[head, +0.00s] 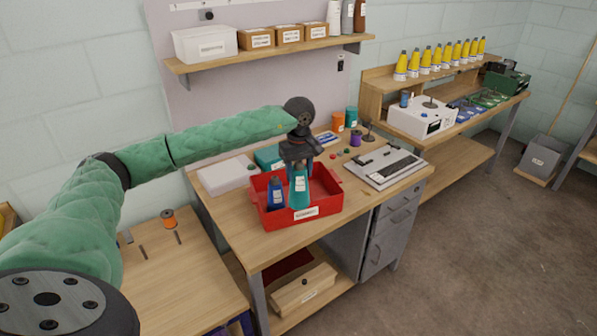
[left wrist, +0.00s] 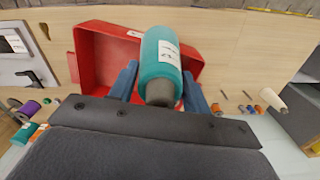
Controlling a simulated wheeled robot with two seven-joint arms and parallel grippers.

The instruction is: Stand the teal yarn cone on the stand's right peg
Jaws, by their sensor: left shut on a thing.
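The teal yarn cone (head: 299,190) is upright at the front of the red bin (head: 330,207), beside a blue yarn cone (head: 276,193). My left gripper (head: 300,168) comes down from above and is shut on the teal cone near its top. In the left wrist view the teal cone (left wrist: 160,58) is between the two blue fingers (left wrist: 160,90), its grey tip toward the camera, over the red bin (left wrist: 90,45). I cannot tell whether its base touches the bin floor. I cannot make out the stand with certainty. My right gripper is not in view.
A white box (head: 227,175) and a grey keyboard-like device (head: 385,165) flank the bin. An orange spool (head: 169,218) and short dark pegs or slots are on the lower left table (head: 190,280). A shelf (head: 270,52) with boxes hangs behind.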

